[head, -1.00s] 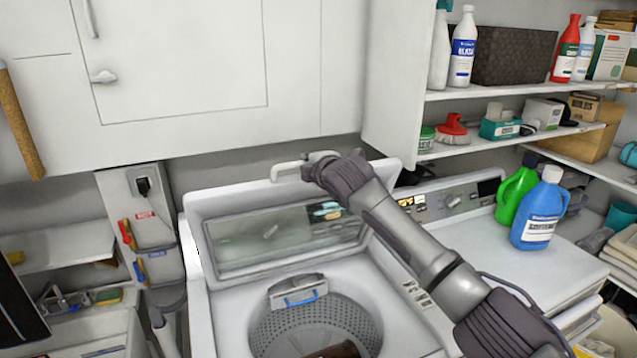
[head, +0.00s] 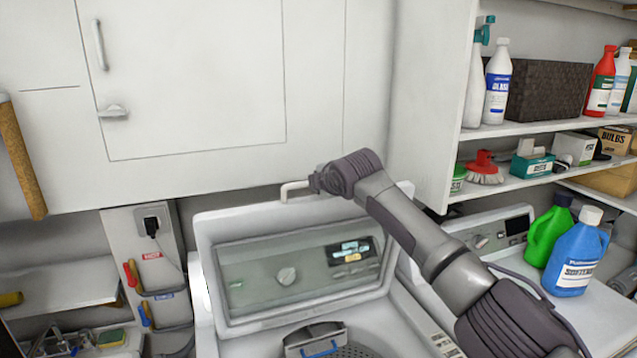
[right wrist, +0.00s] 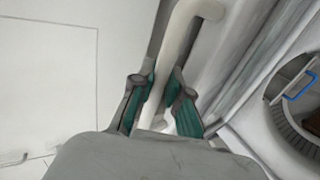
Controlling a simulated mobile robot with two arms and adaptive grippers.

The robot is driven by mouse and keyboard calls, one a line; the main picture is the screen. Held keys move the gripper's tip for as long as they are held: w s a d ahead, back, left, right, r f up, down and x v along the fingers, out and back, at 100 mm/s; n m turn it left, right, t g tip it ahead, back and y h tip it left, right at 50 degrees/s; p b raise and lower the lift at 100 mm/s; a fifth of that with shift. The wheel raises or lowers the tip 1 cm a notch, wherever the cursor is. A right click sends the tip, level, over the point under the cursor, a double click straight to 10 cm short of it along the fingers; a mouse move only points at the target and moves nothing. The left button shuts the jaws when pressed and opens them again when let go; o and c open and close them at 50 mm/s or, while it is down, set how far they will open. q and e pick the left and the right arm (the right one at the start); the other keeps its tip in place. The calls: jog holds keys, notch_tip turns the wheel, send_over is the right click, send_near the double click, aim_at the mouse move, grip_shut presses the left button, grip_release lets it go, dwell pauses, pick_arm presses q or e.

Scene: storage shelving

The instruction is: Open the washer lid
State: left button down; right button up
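The washer lid (head: 235,292) stands raised at the back of the washer in the head view, its window facing me. Its white handle (head: 293,188) sticks out at the top edge. My right gripper (head: 315,183) is at this handle. In the right wrist view the handle (right wrist: 180,35) runs between the two teal-padded fingers of my right gripper (right wrist: 160,98), which appear closed on it. The washer drum (head: 350,350) shows at the bottom of the head view, mostly cut off. My left gripper is not in view.
A white wall cabinet (head: 230,100) hangs just above and behind the lid. Shelves at right hold several bottles and boxes. A green jug (head: 548,232) and a blue jug (head: 577,255) stand on the machine to the right. A small shelf (head: 60,285) is at left.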

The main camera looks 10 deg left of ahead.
jog(key=shift+o, duration=0.7)
jog(key=shift+f, duration=0.3)
jog(key=shift+w+a, duration=0.1)
jog(key=shift+w, duration=0.1)
jog(key=shift+s+d+r, duration=0.2)
jog(key=shift+s+r, duration=0.25)
jog(key=shift+s, duration=0.05)
jog(key=v, duration=1)
jog(key=shift+s+d, duration=0.2)
jog(key=shift+s, duration=0.1)
jog(key=shift+r, duration=0.1)
jog(key=shift+c, duration=0.2)
